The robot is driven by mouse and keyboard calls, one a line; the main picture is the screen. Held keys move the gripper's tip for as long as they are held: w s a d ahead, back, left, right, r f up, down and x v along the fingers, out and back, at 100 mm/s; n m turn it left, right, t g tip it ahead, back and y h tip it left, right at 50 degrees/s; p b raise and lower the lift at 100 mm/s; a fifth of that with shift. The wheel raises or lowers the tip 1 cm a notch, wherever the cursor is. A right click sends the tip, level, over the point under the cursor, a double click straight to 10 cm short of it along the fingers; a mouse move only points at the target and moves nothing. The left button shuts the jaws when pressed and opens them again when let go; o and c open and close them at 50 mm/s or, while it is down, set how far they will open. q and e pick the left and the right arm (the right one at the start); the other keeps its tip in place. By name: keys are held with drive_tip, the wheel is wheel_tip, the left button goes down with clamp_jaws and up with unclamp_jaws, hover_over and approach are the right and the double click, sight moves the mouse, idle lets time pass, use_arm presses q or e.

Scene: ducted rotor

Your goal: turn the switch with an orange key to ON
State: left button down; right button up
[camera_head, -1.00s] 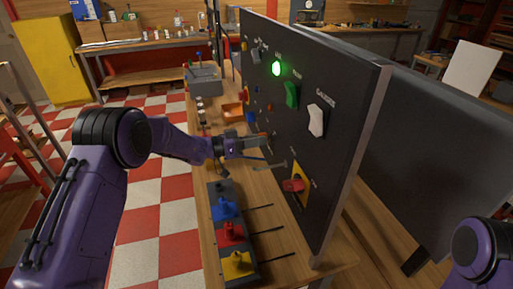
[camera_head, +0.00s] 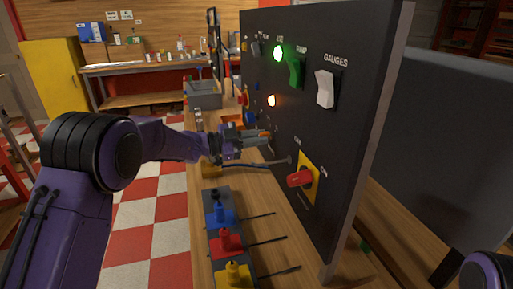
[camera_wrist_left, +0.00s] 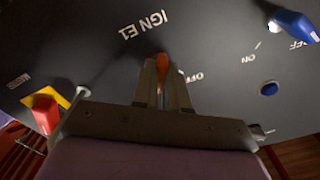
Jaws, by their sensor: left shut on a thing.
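The orange key (camera_wrist_left: 162,66) is in a switch on the dark upright panel (camera_head: 345,150), by the lettering "IGN E1" and "OFF". In the wrist view my left gripper (camera_wrist_left: 161,88) is shut on this key, with one finger on each side. In the head view the left gripper (camera_head: 262,137) reaches the panel face from the left, and only a bit of orange shows at its tips. The fingers hide most of the key, so I cannot tell which mark it points at. My right gripper is out of view.
A red handle on a yellow plate (camera_head: 303,178) sits nearby on the panel. A blue key (camera_wrist_left: 293,25) is at the wrist view's upper right. A box with blue, red and yellow knobs (camera_head: 216,220) lies below my arm.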

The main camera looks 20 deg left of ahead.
use_arm(q)
drive_tip(key=shift+m+b, duration=0.7)
drive_tip(key=c, duration=1.2)
unclamp_jaws()
drive_tip(key=shift+o, duration=0.2)
drive_tip(key=shift+w+d, duration=0.1)
drive_tip(key=b+v, duration=0.2)
drive_tip(key=v, duration=0.8)
